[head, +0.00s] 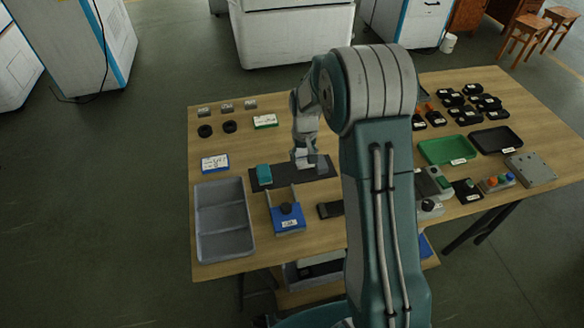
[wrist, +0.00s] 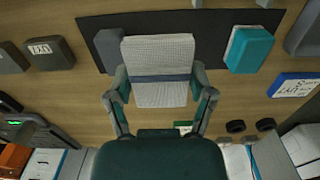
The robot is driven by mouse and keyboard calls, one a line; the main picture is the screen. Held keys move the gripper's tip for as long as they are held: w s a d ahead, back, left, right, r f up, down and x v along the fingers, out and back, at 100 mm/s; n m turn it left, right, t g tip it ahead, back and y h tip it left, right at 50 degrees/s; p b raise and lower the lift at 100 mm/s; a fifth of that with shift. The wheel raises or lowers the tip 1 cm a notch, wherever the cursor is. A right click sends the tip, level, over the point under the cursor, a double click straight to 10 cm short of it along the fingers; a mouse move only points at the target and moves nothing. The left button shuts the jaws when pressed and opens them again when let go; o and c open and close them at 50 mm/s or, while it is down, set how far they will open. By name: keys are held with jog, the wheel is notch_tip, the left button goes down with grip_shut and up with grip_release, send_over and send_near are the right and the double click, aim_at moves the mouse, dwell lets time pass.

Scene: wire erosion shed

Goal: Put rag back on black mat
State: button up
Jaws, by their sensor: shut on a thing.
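My gripper (wrist: 160,92) is shut on the rag, a pale checked cloth (wrist: 158,55) with a grey-blue band, in the wrist view. In the head view my gripper (head: 304,160) is over the middle of the black mat (head: 284,178), with the pale rag partly hidden by the fingers. In the wrist view the rag overlaps the black mat (wrist: 212,30). I cannot tell whether it touches the mat. A teal block with a pale side (head: 264,174) lies at the mat's left end; it also shows in the wrist view (wrist: 252,50).
A grey two-part tray (head: 222,250) stands at the table's front left. A green tray (head: 447,150) and several black parts are on the right. My arm hides part of the table.

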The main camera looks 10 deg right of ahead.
aim_at(292, 172)
jog(key=f, duration=0.1)
jog(key=w+a+f, duration=0.2)
jog(key=shift+f, duration=0.4)
jog(key=shift+w+a+f, duration=0.15)
jog(key=shift+f, duration=0.8)
jog(key=shift+w+a+f, duration=0.1)
jog(key=shift+a+f, duration=0.05)
jog(key=shift+f, duration=0.75)
jog(key=shift+f, duration=0.1)
jog(key=o, duration=1.2)
